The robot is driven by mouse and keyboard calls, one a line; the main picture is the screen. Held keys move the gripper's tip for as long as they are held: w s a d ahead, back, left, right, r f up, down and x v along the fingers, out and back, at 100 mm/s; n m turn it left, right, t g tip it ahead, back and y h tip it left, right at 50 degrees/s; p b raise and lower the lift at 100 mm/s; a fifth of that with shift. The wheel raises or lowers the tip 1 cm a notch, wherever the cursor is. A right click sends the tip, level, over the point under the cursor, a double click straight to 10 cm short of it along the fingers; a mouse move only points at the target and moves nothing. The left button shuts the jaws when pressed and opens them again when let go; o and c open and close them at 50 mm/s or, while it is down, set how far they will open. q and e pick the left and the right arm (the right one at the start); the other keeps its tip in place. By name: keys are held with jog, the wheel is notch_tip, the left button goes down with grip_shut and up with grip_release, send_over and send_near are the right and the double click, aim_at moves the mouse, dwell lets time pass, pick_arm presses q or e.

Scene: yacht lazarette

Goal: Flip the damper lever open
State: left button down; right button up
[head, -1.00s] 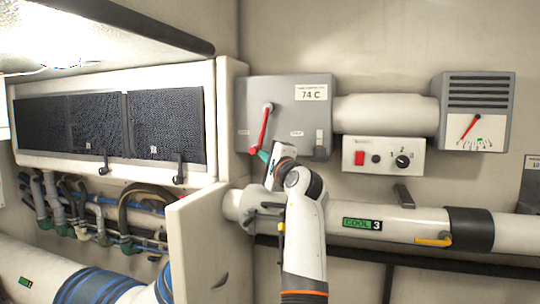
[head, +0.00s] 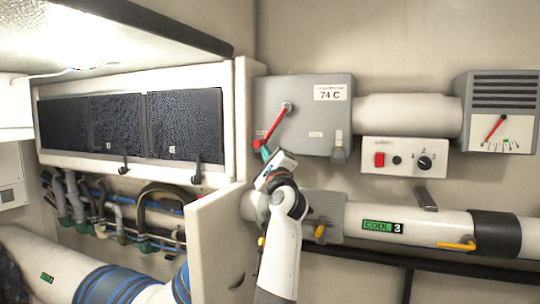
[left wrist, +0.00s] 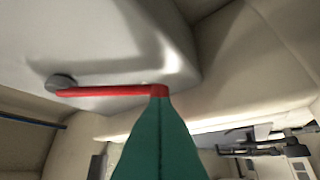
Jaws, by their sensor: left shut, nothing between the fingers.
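The red damper lever (head: 272,126) is on the front of a grey box (head: 312,93) on the wall. It hangs from a round pivot at its upper end and slants down to the left. My left gripper (head: 266,154) is at the lever's free lower end, its green fingers shut with nothing between them. In the left wrist view the fingertips (left wrist: 160,99) meet or nearly meet the end of the red lever (left wrist: 110,91); contact is hard to judge. My right gripper is not in view.
A switch panel (head: 405,157) and a gauge box (head: 498,110) are to the right. A white pipe (head: 425,212) with a yellow handle (head: 456,245) runs below. A white cabinet panel (head: 215,240) stands close left of my arm.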

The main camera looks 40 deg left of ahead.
pick_arm(q)
jog(key=shift+s, duration=0.1)
jog(key=b+v, duration=0.6)
jog(key=v, duration=0.6)
jog(key=shift+f, duration=0.1)
